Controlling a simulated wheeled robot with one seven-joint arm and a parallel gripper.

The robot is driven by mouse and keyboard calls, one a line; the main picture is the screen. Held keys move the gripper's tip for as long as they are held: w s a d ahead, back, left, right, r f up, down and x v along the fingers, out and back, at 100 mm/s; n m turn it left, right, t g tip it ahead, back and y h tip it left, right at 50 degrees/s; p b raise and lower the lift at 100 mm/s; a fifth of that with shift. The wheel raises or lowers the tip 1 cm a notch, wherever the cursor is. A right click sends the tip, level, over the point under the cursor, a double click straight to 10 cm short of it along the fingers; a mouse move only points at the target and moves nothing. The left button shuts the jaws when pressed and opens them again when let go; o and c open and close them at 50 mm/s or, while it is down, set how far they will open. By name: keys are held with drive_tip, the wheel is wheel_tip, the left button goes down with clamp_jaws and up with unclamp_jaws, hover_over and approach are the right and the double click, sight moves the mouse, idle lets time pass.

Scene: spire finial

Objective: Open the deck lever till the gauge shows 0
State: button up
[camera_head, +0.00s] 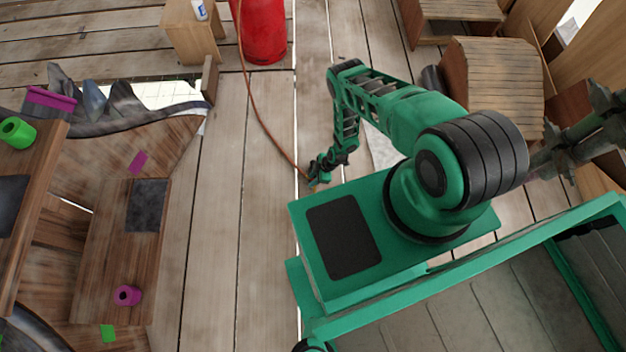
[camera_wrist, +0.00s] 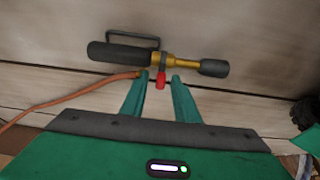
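In the wrist view a torch-like tool lies on the planks, with a black grip (camera_wrist: 110,53), a brass middle (camera_wrist: 185,63) and a black end. A small red knob or lever (camera_wrist: 160,80) sticks out of its middle toward me. My gripper (camera_wrist: 160,76) is open, its two green fingers apart on either side of the red piece, with gaps showing; I cannot tell how near in depth they are. In the head view my gripper (camera_head: 315,180) is low over the deck. I cannot make out a gauge or its reading, or whether the red piece is the deck lever.
An orange hose (camera_head: 262,125) runs from a red cylinder (camera_head: 262,30) to the tool. A wooden box (camera_head: 193,35) stands beside the cylinder. A brown table (camera_head: 110,265) with a magenta ring (camera_head: 127,295) is at left. Bare planks (camera_head: 215,220) lie between.

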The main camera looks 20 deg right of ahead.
drive_tip(key=shift+f, duration=0.1)
clamp_jaws()
drive_tip(key=shift+a, duration=0.1)
drive_tip(key=shift+w+a+h, duration=0.1)
drive_tip(key=shift+a+h, duration=0.2)
drive_tip(key=shift+h, duration=0.2)
drive_tip(key=shift+w+a+f+g+h, duration=0.15)
drive_tip(key=shift+a+g+h, duration=0.25)
drive_tip(key=shift+h, duration=0.5)
drive_tip(key=shift+d, duration=0.1)
unclamp_jaws()
